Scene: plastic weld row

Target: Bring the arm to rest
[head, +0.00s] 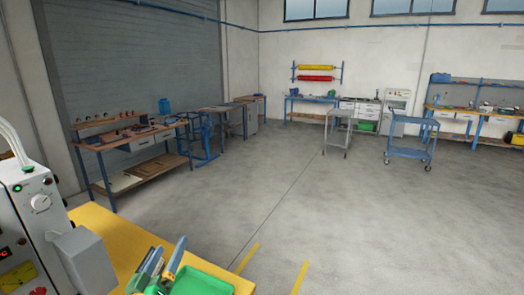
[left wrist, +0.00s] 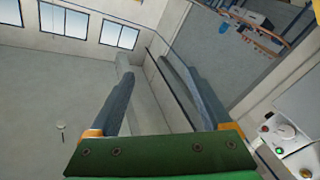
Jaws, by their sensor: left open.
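My left gripper (head: 168,250) shows at the bottom of the head view, with a green body and grey-blue fingers. Its fingers point up and away. In the left wrist view the same gripper (left wrist: 160,85) has its two fingers spread wide, with nothing between them. My right gripper is in neither view.
A yellow-topped table (head: 118,238) lies below my left gripper. A green tray (head: 212,284) is at its right, partly hidden. A white machine with knobs (head: 38,225) stands at the left edge, also seen in the left wrist view (left wrist: 290,128).

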